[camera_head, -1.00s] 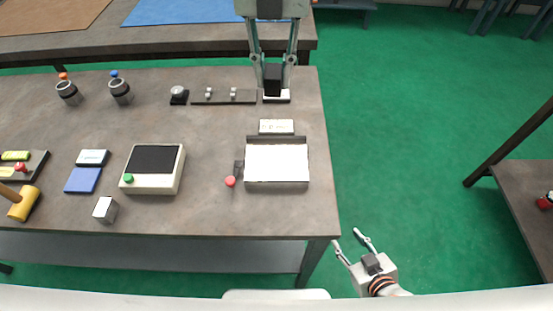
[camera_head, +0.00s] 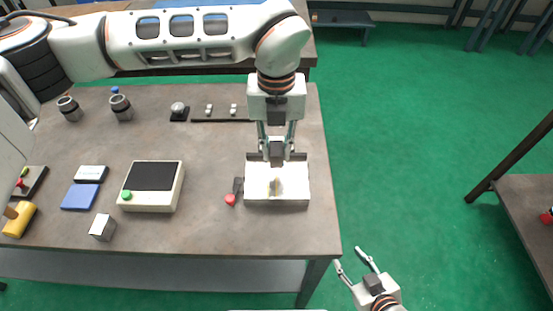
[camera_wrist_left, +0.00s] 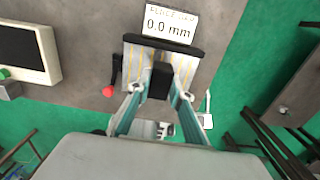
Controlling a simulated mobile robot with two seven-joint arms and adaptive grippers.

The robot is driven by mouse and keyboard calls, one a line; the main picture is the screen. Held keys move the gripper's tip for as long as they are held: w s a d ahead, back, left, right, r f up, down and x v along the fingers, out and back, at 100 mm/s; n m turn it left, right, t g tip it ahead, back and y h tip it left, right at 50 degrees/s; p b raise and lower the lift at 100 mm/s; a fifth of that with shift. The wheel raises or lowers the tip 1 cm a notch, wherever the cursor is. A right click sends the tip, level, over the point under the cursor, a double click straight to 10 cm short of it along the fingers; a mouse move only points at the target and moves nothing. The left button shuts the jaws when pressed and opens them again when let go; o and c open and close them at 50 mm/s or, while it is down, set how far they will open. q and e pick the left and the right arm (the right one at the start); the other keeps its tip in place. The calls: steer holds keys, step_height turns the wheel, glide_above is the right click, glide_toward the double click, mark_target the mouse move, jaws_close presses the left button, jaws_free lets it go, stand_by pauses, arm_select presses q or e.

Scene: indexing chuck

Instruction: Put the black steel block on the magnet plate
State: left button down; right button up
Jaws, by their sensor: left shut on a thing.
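My left gripper (camera_head: 277,146) is shut on the black steel block (camera_head: 276,154), which shows dark between the fingers in the left wrist view (camera_wrist_left: 160,80). It holds the block over the magnet plate (camera_head: 296,185), near the dark fence at the plate's back edge. The plate has a pale top with yellow lines in the left wrist view (camera_wrist_left: 136,58). I cannot tell whether the block touches the plate or hangs just above it. My right gripper (camera_head: 352,260) is open and empty, off the table's front right corner.
A red-knobbed lever (camera_head: 231,198) sits at the plate's left side. A display reading 0.0 mm (camera_wrist_left: 170,23) stands behind the fence. A cream box with a green button (camera_head: 151,187) and a small steel cube (camera_head: 103,227) lie further left. The table between box and lever is clear.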

mark_target(277, 162)
arm_select(q)
steer(key=shift+f, duration=2.1)
steer(key=shift+f, duration=0.15)
steer(key=c, duration=1.8)
jaws_free()
step_height(277, 162, up, 12)
steer(key=shift+r, duration=0.1)
